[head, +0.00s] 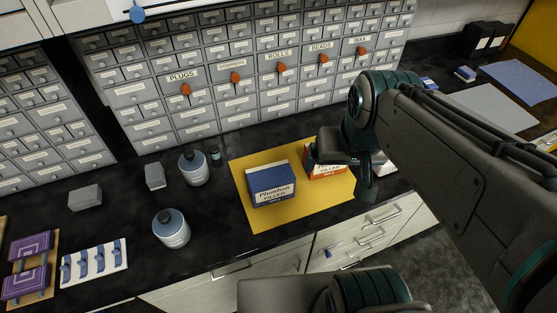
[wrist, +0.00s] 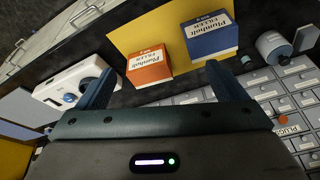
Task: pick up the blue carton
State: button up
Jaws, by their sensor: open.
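The blue carton (head: 271,186) stands upright on a yellow mat (head: 263,219) on the black counter. It has a white label band reading "Plumbolt Filler". An orange carton (head: 325,168) stands to its right on the same mat, partly hidden by my gripper (head: 352,172). In the wrist view, the blue carton (wrist: 211,37) is ahead of the right finger and the orange carton (wrist: 149,64) lies between the fingers' directions. My gripper (wrist: 163,88) is open and empty, above the right part of the mat, apart from both cartons.
Grey drawer cabinets (head: 210,80) stand behind the counter. A white device (wrist: 77,85) lies beside the mat's other side. The mat's front left is clear.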

jog(key=w+a+f+m+g+y, duration=0.3)
jog(key=w+m, duration=0.3)
jog(key=m, duration=0.2)
jog(key=m+g+y+b, duration=0.1)
jog(key=m+y, duration=0.2)
jog(key=m, duration=0.5)
send_near(271, 175)
jog(key=p+x, duration=0.1)
jog(key=x, duration=0.8)
jog(key=shift+d, duration=0.1)
jog(key=shift+w, duration=0.1)
grip_shut()
jog(key=shift+r, duration=0.1)
